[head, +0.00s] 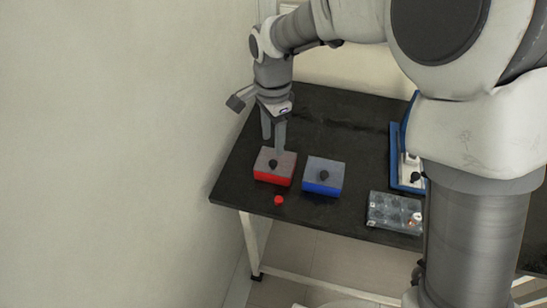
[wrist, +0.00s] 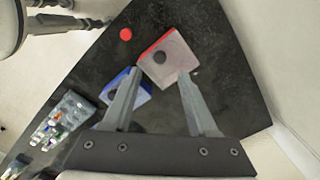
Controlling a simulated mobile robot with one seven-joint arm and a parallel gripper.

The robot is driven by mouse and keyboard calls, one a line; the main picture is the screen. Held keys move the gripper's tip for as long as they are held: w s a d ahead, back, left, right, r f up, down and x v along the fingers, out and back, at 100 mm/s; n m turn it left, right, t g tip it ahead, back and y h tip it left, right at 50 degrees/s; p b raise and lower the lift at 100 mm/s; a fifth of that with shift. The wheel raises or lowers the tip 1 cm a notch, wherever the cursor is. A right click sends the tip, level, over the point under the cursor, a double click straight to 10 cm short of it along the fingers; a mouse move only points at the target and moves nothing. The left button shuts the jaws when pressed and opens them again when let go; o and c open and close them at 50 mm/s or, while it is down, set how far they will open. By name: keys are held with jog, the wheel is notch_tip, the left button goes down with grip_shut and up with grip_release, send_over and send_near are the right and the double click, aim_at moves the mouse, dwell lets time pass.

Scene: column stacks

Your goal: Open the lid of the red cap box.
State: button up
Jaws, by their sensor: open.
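The red cap box (head: 275,180) stands near the left end of the black table, with a grey lid and a dark round knob on top; the lid is on. It also shows in the wrist view (wrist: 174,61). My gripper (head: 273,148) is open and empty, pointing down just above and behind the box. In the wrist view its two fingers (wrist: 158,82) are spread apart, with the box's lid and knob beyond their tips. I cannot tell whether a finger touches the lid.
A blue box (head: 323,176) with a similar knob stands just right of the red one. A red cap (head: 279,200) lies in front. A clear compartment tray (head: 390,213) and a blue-edged rack (head: 394,150) are further right. The table's left edge and wall are close.

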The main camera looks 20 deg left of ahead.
aim_at(273, 162)
notch_tip(273, 162, down, 7)
jog(key=shift+f+b, duration=0.15)
jog(key=shift+b, duration=0.3)
grip_shut()
dwell(1.2)
